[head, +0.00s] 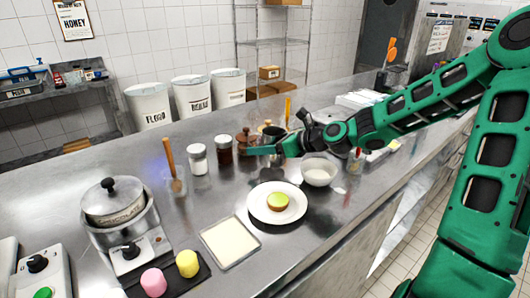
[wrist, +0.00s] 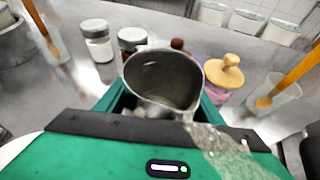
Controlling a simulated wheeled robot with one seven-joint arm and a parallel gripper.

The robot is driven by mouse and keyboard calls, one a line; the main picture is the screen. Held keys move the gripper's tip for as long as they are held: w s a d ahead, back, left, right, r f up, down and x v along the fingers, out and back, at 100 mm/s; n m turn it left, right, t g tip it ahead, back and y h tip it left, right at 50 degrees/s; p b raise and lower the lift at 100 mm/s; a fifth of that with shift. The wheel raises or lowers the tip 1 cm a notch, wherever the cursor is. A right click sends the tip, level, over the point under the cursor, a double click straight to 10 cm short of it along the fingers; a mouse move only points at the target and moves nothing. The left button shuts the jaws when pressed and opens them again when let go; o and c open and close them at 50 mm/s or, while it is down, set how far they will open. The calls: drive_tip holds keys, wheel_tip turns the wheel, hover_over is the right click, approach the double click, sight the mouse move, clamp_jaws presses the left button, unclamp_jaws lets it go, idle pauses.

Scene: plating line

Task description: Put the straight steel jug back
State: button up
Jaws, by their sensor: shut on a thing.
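The straight steel jug (wrist: 163,78) is between the two fingers of my gripper (wrist: 158,103) in the wrist view, its open mouth facing the camera. The gripper is shut on it. The inside looks grey and bare, though its bottom is hard to make out. In the head view the jug (head: 273,131) is partly hidden by my gripper (head: 268,149), over the back half of the steel counter. I cannot tell whether its base touches the counter.
A jar with a brown lid (head: 247,139), a dark jar (head: 225,150) and a white jar (head: 198,158) stand left of the jug. A bowl (head: 319,172) and a plate (head: 293,211) with a small cake (head: 278,202) are in front. A wooden-knobbed jar (wrist: 226,75) stands close right in the wrist view.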

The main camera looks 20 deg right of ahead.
drive_tip(key=shift+f, duration=1.1)
drive_tip(key=o, duration=1.3)
drive_tip(key=v, duration=1.1)
drive_tip(key=shift+d, duration=0.15)
drive_tip(key=shift+s+d+r, duration=0.15)
drive_tip(key=shift+s+r, duration=0.05)
drive_tip(key=shift+s, duration=0.15)
